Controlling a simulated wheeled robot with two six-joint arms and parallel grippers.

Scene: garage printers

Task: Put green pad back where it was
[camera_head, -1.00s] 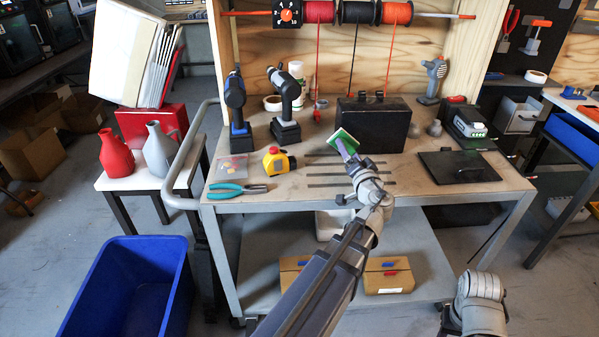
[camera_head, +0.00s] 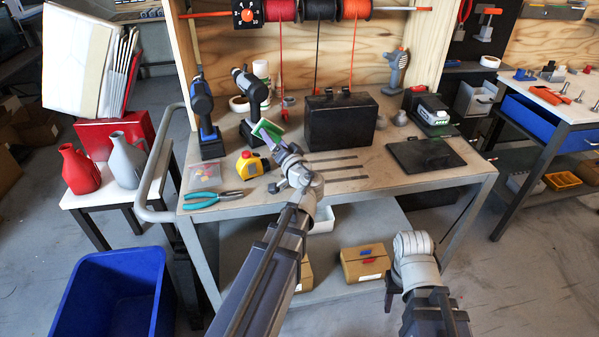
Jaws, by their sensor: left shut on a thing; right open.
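The green pad (camera_head: 266,131) is a thin green piece with a pale edge, held tilted above the workbench (camera_head: 232,206). My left gripper (camera_head: 273,143) is shut on it, in front of the black and grey drill and left of the black case. The pad's lower part is hidden by the jaws. The bench top just below shows several dark strips, partly covered by my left arm. My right gripper (camera_head: 389,297) is open and empty, low in front of the bench; its fingertips are hard to make out.
A black case (camera_head: 340,122) and a flat black plate (camera_head: 425,155) lie to the right. A blue bin (camera_head: 110,300) is on the floor at left.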

